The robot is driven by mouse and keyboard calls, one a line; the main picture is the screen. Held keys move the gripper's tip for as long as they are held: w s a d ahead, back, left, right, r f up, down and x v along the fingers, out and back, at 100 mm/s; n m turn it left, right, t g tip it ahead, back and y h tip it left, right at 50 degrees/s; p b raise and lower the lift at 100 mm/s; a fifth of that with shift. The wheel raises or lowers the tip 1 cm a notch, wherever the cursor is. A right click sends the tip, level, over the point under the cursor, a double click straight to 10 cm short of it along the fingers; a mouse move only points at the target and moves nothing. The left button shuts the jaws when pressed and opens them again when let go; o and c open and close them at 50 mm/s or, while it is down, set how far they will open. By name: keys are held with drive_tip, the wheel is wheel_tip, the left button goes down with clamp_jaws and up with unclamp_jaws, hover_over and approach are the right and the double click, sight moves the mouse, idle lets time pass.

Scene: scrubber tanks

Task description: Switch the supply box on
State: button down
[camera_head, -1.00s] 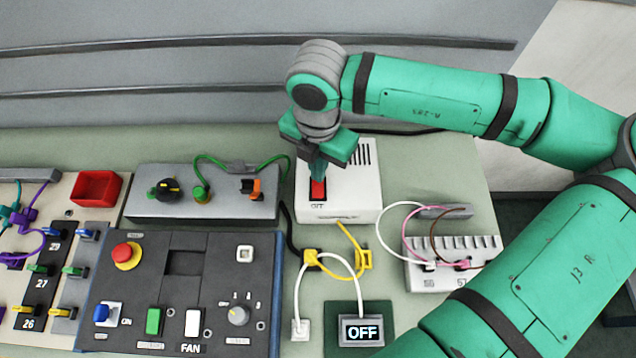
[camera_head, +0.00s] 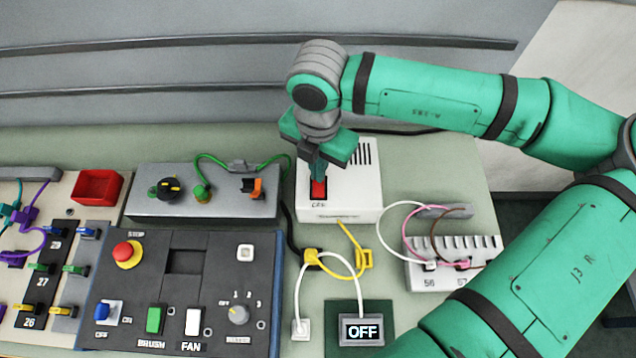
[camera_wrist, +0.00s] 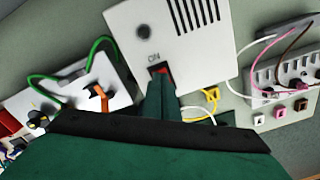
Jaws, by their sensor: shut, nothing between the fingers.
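The supply box (camera_head: 352,207) is a white box with vent slots and a red rocker switch (camera_head: 318,189) on its top. In the wrist view the box (camera_wrist: 201,57) shows the word ON beside the red switch (camera_wrist: 160,70). My gripper (camera_head: 318,176) is shut and empty, pointing down with its fingertips at the red switch. In the wrist view the fingers (camera_wrist: 160,84) cover part of the switch, and I cannot tell whether they press it. A small display (camera_head: 362,331) at the front reads OFF.
A grey box (camera_head: 215,207) with a black knob and green cable stands left of the supply box. A dark panel (camera_head: 200,265) with buttons is in front of it. A terminal block (camera_head: 415,279) with white, pink and brown wires is at right. Yellow connectors (camera_head: 312,259) lie in front.

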drive_tip(key=shift+w+f, duration=0.15)
drive_tip(key=shift+f, duration=0.55)
idle(0.4)
drive_tip(key=shift+r, duration=2.3)
wheel_tip(320, 180, up, 2)
drive_tip(key=shift+d+r, duration=0.1)
drive_tip(key=shift+r, duration=0.1)
